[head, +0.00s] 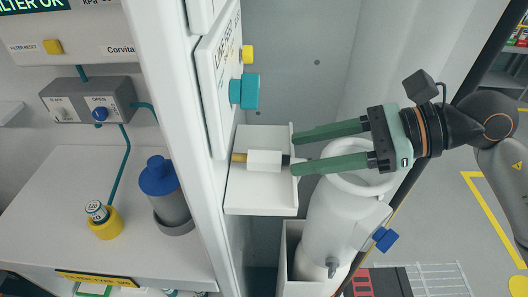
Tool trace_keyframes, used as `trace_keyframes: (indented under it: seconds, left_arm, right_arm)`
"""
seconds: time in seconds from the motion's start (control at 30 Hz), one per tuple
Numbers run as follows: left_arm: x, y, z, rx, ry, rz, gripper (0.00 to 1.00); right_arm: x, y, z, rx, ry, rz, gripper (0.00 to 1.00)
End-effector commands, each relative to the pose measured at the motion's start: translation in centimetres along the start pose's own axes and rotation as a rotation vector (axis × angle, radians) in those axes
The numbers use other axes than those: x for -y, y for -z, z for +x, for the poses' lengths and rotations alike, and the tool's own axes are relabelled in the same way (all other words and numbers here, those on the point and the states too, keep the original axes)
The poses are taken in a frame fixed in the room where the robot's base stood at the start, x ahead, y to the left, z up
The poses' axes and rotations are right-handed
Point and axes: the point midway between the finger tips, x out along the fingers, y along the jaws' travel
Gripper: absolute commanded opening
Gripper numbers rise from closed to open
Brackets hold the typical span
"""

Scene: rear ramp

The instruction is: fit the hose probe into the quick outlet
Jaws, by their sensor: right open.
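A small white block with a brass tip at its left end and a dark right end, probably the hose probe (264,161), lies on a white shelf (262,199). My right gripper (296,154) is open, with its two green fingers pointing left. Its fingertips are at the shelf's right edge, one on each side of the line of the probe's dark end. I cannot tell whether they touch it. A teal fitting (246,91) and a yellow one (247,54) stick out of the white panel above the shelf; I cannot tell which is the quick outlet. My left gripper is not in view.
A white cylinder (330,225) stands below my right gripper. A white post (170,110) divides this bay from a left counter (85,190) with a blue-topped grey container (165,195), a yellow cup (105,225) and a grey valve box (90,100).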

Motion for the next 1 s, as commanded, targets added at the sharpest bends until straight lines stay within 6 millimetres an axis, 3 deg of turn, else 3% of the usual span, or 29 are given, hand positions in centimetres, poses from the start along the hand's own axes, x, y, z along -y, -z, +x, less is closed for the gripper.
trace_keyframes:
  seconds: [0.33, 0.63, 1.0]
  left_arm:
    - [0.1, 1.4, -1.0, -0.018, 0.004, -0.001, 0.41]
    - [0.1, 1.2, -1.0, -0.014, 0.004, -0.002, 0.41]
    - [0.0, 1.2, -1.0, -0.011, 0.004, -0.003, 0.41]
  right_arm:
    - [-0.2, -0.3, 4.6, 0.003, -0.004, 0.004, 0.52]
    - [-0.2, -0.1, 5.1, 0.001, -0.001, 0.003, 0.52]
    - [-0.2, -0.2, 5.1, 0.001, -0.001, 0.002, 0.10]
